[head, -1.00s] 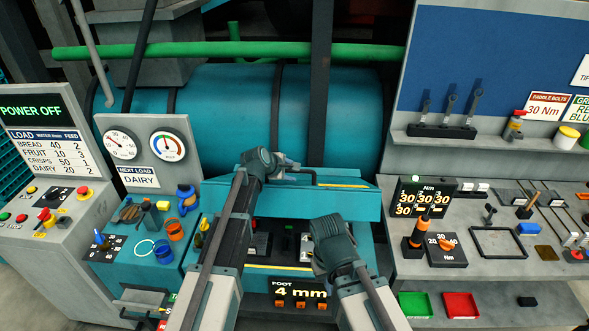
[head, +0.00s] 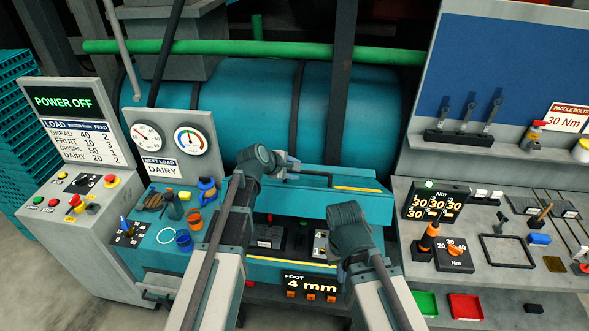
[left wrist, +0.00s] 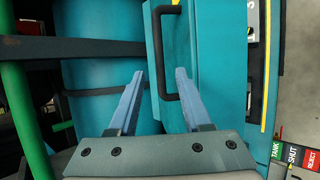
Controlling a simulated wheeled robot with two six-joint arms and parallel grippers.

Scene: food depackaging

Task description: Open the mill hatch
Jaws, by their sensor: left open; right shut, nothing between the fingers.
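The mill hatch (head: 350,207) is a long teal panel with a yellow stripe on the front of the teal drum, and it looks closed. Its black bar handle (head: 308,174) stands at its upper left and also shows in the left wrist view (left wrist: 156,45). My left gripper (head: 290,162) is at the handle's left end. In the left wrist view its fingers (left wrist: 159,75) are open, with the handle's lower end between or just beyond them; contact cannot be told. My right gripper (head: 342,272) is shut and empty, low before the hatch, partly hidden by its wrist.
A grey control console (head: 75,195) reading POWER OFF stands at left. Gauges (head: 190,140) and a small tool tray sit beside it. At right is a grey bench (head: 415,270) with tools and a torque display (head: 435,202). A green pipe (head: 230,47) crosses behind.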

